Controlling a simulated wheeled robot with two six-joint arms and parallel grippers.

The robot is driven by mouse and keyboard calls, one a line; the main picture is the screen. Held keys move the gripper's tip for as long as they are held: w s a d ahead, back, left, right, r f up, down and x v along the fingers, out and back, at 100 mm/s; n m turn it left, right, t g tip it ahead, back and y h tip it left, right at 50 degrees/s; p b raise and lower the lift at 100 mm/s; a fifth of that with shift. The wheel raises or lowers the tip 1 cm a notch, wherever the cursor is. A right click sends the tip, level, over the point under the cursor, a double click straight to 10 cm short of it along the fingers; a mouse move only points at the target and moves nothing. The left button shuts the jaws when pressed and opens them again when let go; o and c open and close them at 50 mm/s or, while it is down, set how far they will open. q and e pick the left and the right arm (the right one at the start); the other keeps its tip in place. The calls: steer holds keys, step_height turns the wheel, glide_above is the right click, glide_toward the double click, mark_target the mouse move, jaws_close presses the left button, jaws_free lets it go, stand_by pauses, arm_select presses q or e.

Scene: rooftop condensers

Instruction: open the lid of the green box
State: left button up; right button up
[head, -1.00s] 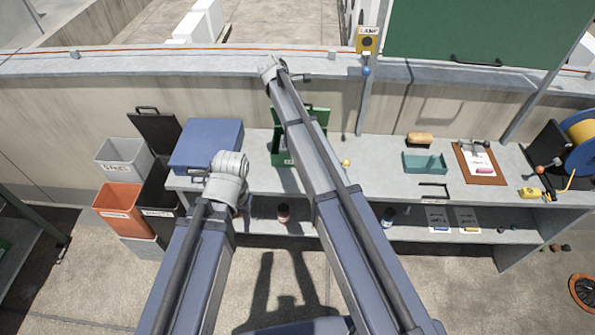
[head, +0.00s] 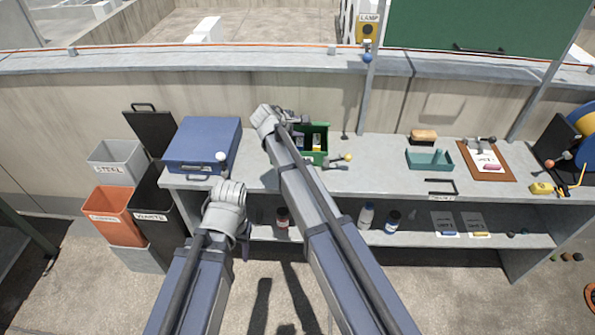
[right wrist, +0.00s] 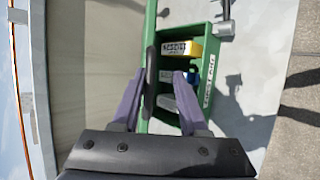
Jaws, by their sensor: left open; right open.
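The green box (head: 322,157) stands on the bench, partly hidden behind my right arm in the head view. It is open on top. In the right wrist view the green box (right wrist: 207,75) shows a yellow-and-white pack, pale packs and something blue inside. Its lid (right wrist: 150,25) seems raised, seen nearly edge-on, with a dark handle (right wrist: 150,80). My right gripper (right wrist: 158,92) is open, its fingers either side of the handle; contact cannot be told. It also shows at the box in the head view (head: 296,122). My left gripper (head: 238,222) is low before the blue box, jaws mostly hidden.
A blue box (head: 203,142) stands left on the bench. A teal tray (head: 430,159) and clipboard (head: 485,162) lie further right. Bins (head: 112,203) stand left of the bench. A wall (head: 80,110) runs behind.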

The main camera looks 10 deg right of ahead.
steer(key=shift+s+a+f+m+t+h+b, duration=0.2)
steer(key=shift+s+f+t+h+b, duration=0.45)
steer(key=shift+f+b, duration=1.75)
steer(key=shift+s+a+f+m+t+h+b, duration=0.2)
steer(key=shift+s+f+t+b, duration=0.6)
steer(key=shift+b, duration=2.85)
steer(key=shift+s+a+f+m+t+h+b, duration=0.1)
steer(key=shift+s+f+m+t+h+b, duration=0.2)
steer(key=shift+f+t+b, duration=1.45)
steer(key=shift+f+g+b, duration=0.5)
steer(key=shift+f+b, duration=0.1)
steer(key=shift+b, duration=1.55)
steer(key=shift+s+a+r+h, duration=0.1)
steer(key=shift+a+r+h, duration=0.05)
steer(key=shift+h, duration=0.1)
